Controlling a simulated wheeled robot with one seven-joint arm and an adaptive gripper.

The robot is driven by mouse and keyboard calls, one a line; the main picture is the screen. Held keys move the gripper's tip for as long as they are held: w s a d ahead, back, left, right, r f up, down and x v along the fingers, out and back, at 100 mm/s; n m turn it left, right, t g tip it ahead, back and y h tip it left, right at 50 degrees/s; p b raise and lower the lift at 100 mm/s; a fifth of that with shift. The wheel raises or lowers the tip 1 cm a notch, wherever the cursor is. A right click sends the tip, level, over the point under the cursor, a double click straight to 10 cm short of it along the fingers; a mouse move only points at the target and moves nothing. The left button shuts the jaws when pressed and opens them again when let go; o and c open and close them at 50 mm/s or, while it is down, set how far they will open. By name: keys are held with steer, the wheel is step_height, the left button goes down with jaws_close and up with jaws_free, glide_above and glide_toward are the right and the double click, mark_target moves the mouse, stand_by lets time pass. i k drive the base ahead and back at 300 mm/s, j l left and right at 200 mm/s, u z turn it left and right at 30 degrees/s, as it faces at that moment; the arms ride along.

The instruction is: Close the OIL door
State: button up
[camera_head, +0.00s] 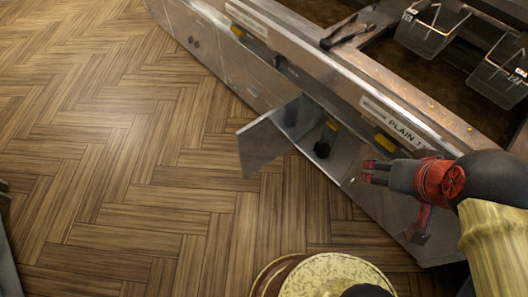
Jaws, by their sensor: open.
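One metal cabinet door (262,146) stands swung open from the front of the frying range, out over the wood floor. No OIL lettering is readable on it from here. The cabinet opening (345,152) behind it shows a dark interior with a small black part near the hinge side. My gripper (367,172) is to the right of the open door, close to the range front below the PLAIN 1 label (393,121). Its fingers are open, point left and hold nothing. A gap separates them from the door.
The range (290,62) runs diagonally from upper left to lower right, with yellow-marked controls along its front. Fry baskets (431,30) and black tongs (346,30) are on top. Other doors (190,38) at upper left look shut. The wood floor (110,130) at left is clear.

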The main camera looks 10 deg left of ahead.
mark_target(262, 140)
steer(key=k+z, duration=0.15)
steer(key=z, duration=1.25)
steer(key=j, duration=0.5)
steer(key=k+j+z, duration=0.1)
steer(key=j, duration=0.4)
steer(key=k+j+z, duration=0.1)
steer(key=j, duration=0.45)
steer(key=k+j, duration=0.1)
steer(key=j, duration=0.4)
steer(key=k+j+z, duration=0.1)
steer(key=j, duration=0.4)
steer(key=k+j, duration=0.1)
steer(key=j, duration=0.35)
steer(key=k+j, duration=0.1)
steer(key=j, duration=0.8)
steer(key=k+j, duration=0.15)
steer(key=j, duration=0.3)
steer(key=l+u, duration=0.2)
steer(key=l, duration=0.2)
steer(key=k+l+u, duration=0.2)
steer(key=l, duration=0.2)
steer(key=l+u, duration=0.15)
steer(key=l, duration=0.2)
